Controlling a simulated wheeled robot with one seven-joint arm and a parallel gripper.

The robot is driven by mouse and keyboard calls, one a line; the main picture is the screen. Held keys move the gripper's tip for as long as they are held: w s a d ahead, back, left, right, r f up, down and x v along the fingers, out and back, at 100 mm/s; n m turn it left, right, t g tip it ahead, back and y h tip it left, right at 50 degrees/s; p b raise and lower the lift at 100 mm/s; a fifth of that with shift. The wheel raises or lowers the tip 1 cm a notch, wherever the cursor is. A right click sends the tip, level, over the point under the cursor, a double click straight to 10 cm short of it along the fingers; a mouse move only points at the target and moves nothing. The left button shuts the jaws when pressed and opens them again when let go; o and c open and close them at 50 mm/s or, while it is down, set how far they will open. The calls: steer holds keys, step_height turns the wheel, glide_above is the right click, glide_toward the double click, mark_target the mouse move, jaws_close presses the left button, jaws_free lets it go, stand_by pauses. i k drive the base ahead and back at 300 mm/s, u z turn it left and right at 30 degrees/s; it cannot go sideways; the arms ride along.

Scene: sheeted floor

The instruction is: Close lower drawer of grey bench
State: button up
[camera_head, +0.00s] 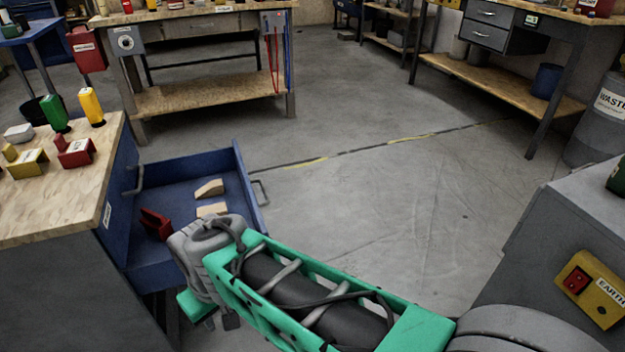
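The near-left bench has a wooden top (40,215), a grey side (75,300) and blue drawer fronts. Its upper drawer (122,190) is shut, with a grey handle. Its lower drawer (170,170), blue, is pulled well out to the right; its handle (262,192) is on the far right front. Inside lie two wooden blocks (209,188) and a red piece (155,222). My green and grey arm crosses in front and hides the drawer's near right corner. My gripper (225,318) hangs low near that corner, mostly hidden; its fingers and any contact cannot be made out.
Yellow, green and red items stand on the bench top. Open concrete floor (400,210) lies right of the drawer. A grey cabinet (570,240) with a yellow socket box is at the right. A far-right bench (515,83) has grey drawers; a waste drum (600,120) stands beside it.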

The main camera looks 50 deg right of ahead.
mark_target(170, 186)
steer(key=z, duration=1.95)
steer(key=i, duration=1.75)
steer(key=u, duration=2.6)
